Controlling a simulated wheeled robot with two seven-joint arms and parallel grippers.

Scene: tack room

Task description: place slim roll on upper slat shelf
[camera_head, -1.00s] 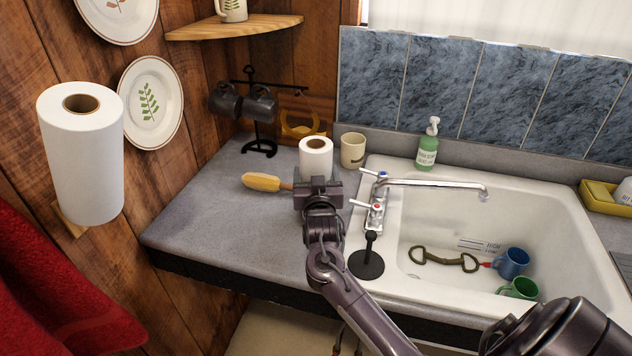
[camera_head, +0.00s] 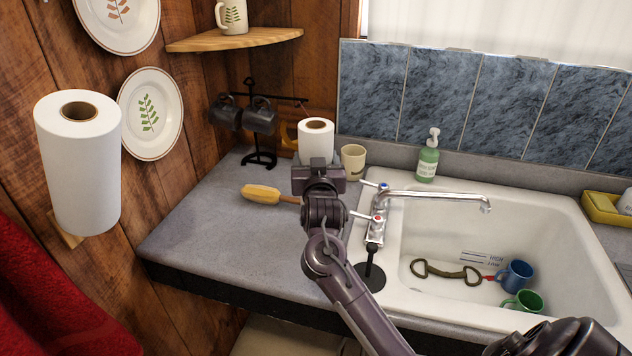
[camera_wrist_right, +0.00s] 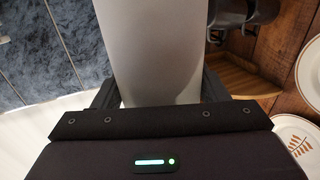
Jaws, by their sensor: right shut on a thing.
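The slim white roll (camera_head: 316,142) is upright above the grey counter's back part, in front of the corner. My right gripper (camera_head: 318,168) is shut on it; in the head view the gripper's body hides the roll's lower part. In the right wrist view the roll (camera_wrist_right: 150,50) stands between the two fingers of my right gripper (camera_wrist_right: 160,88). The wooden corner shelf (camera_head: 236,40) is on the wall above and to the left of the roll, with a mug (camera_head: 232,16) on it. I cannot tell whether it is the upper slat shelf. My left gripper is not in view.
A black mug rack (camera_head: 262,158) with dark mugs stands left of the roll. A cream cup (camera_head: 353,158) stands close on its right. A yellow-headed brush (camera_head: 262,194) lies on the counter (camera_head: 205,225). The faucet (camera_head: 430,196) and sink are to the right. A large paper roll (camera_head: 80,175) hangs at left.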

